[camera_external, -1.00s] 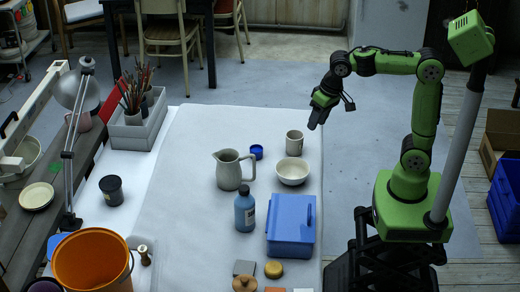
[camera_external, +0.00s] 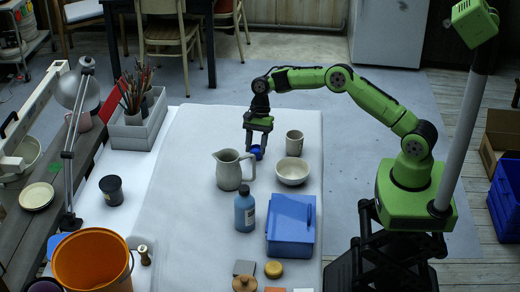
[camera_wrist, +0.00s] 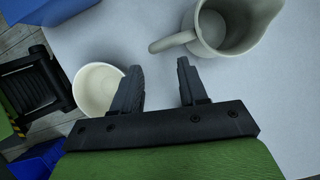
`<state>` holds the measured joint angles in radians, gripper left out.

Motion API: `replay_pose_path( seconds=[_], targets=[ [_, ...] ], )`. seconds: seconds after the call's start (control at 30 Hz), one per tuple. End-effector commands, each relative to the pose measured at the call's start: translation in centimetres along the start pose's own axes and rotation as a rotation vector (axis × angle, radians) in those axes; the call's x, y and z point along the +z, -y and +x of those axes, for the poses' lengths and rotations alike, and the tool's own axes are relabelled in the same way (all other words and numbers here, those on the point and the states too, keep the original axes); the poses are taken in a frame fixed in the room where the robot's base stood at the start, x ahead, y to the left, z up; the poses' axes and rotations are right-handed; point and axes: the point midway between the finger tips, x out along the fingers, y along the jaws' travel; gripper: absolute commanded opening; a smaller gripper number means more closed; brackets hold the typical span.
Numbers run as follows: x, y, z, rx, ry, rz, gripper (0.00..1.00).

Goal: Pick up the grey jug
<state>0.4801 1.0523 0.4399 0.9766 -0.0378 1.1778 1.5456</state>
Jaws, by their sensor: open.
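The grey jug (camera_external: 229,171) stands upright on the white-covered table, its spout to the left and its handle to the right. In the wrist view the jug (camera_wrist: 228,27) is at the top right, its handle pointing left towards the fingers. My gripper (camera_external: 257,150) is open and points down, above and behind the jug's handle side, by the small blue container (camera_external: 256,154). In the wrist view the space between the fingertips of my gripper (camera_wrist: 160,72) is empty, and the handle is just beyond them.
A white bowl (camera_external: 292,171) and a grey cup (camera_external: 294,143) stand right of the jug. A blue bottle (camera_external: 244,210) and a blue box (camera_external: 291,225) stand in front. The table left of the jug (camera_external: 180,190) is clear.

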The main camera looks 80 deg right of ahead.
Motion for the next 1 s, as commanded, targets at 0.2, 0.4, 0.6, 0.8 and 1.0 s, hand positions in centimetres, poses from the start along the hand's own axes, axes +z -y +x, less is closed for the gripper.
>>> replay_pose_path(
  seconds=[0.2, 0.4, 0.6, 0.8, 1.0],
  targets=[
    [0.0, -0.1, 3.0, 0.001, -0.001, -0.003, 0.43],
    [-0.1, -0.4, 6.8, 0.003, -0.001, -0.003, 0.43],
    [0.0, -0.3, 7.5, -0.001, -0.001, -0.002, 0.43],
    [0.0, -0.3, 7.4, -0.001, -0.001, -0.002, 0.26],
    [0.0, -0.3, 7.4, -0.001, -0.001, -0.002, 0.0]
  ],
)
